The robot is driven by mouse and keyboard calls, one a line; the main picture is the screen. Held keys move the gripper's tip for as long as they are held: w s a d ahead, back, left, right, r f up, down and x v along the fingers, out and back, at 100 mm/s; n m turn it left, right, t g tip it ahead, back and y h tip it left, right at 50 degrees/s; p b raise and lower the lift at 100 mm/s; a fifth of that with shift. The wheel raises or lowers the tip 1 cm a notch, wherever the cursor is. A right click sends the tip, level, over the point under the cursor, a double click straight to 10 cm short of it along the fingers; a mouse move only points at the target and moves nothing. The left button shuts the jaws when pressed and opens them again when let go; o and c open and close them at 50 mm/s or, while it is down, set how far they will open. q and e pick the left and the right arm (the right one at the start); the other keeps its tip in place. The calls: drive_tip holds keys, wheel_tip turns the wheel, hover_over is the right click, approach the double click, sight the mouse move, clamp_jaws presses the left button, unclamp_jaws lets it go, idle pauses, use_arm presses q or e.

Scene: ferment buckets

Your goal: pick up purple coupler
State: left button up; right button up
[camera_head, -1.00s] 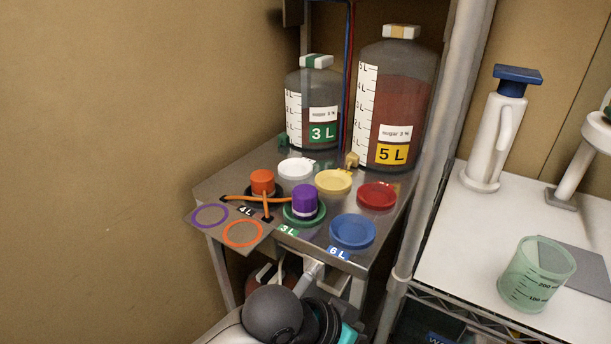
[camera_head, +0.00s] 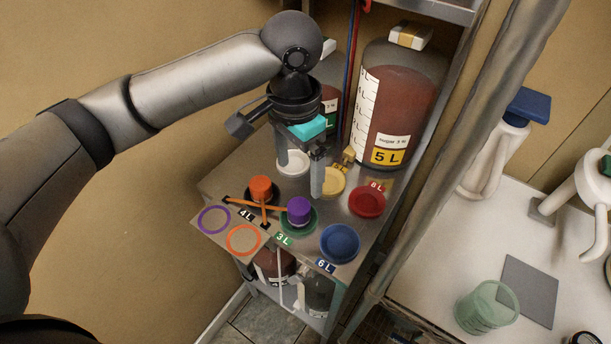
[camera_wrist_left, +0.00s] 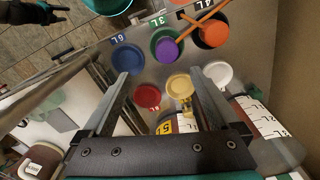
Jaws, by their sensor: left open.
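The purple coupler (camera_head: 298,211) stands upright on a green round dish (camera_head: 313,222) by the 3L label on the metal shelf. It also shows in the left wrist view (camera_wrist_left: 167,50). My left gripper (camera_head: 300,178) is open and empty, with its fingers pointing down above the shelf, behind and above the coupler and apart from it. In the left wrist view the coupler lies beyond the fingertips, between their directions. A dark shape at the top left of the left wrist view may be my right gripper (camera_wrist_left: 30,12); its jaws are unclear.
An orange coupler (camera_head: 261,189) with orange strips stands just left of the purple one. White, yellow, red (camera_head: 367,202) and blue (camera_head: 340,243) dishes surround it. The 5 L bottle (camera_head: 395,100) stands behind. A metal post (camera_head: 440,150) rises to the right.

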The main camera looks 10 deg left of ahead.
use_arm(q)
drive_tip(key=b, duration=0.1)
hover_over(298, 206)
drive_tip(key=f, duration=0.8)
drive_tip(key=shift+s+f, duration=0.2)
drive_tip(key=shift+s, duration=0.2)
drive_tip(key=shift+w+f+b, duration=0.25)
drive_tip(key=shift+f+b, duration=0.1)
drive_tip(key=shift+f, duration=1.15)
drive_tip(key=shift+w+f+b, duration=0.2)
drive_tip(key=shift+f+b, duration=0.1)
drive_tip(key=shift+f, duration=1.2)
clamp_jaws()
